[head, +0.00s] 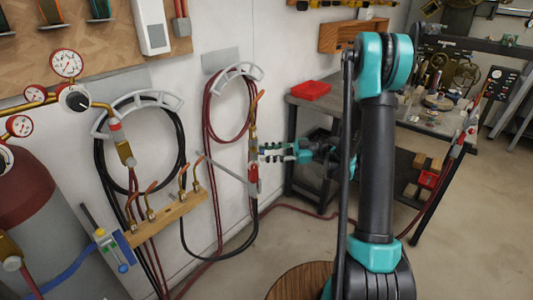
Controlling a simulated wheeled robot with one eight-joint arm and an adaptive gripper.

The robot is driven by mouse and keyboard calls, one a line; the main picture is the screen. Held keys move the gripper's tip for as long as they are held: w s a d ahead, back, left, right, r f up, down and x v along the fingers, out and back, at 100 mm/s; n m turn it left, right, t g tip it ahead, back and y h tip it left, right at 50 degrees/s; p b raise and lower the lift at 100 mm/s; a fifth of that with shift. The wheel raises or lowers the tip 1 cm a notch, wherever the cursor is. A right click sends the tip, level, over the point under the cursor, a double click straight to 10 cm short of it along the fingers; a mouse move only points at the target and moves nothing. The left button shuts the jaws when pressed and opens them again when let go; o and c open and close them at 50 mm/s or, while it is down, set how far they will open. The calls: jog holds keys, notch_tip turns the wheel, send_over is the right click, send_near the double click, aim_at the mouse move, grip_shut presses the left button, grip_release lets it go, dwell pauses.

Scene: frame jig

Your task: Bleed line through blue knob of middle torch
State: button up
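The middle torch (253,135) hangs upright at the wall, with a copper tip at its top and a red part (253,173) low on its body. I cannot make out a blue knob on it; it may be hidden or too small to tell. My gripper (266,152) is just right of the torch body, pointing left at it, level with the part above the red one. Whether a fingertip touches the torch is unclear.
Another torch (121,146) hangs at the left, and one (468,134) stands at the right. Hose coils hang on wall hooks. A wooden rack (170,214) with copper tips, gauges (67,63) and a cylinder (60,245) are left. A workbench (330,111) stands behind my arm.

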grip_shut()
jog(key=m, duration=2)
jog(key=shift+w+f+m, duration=0.15)
jog(key=shift+w+m, duration=0.05)
jog(key=shift+m, duration=0.1)
dwell(0.5)
jog(key=shift+o, duration=1.9)
grip_release()
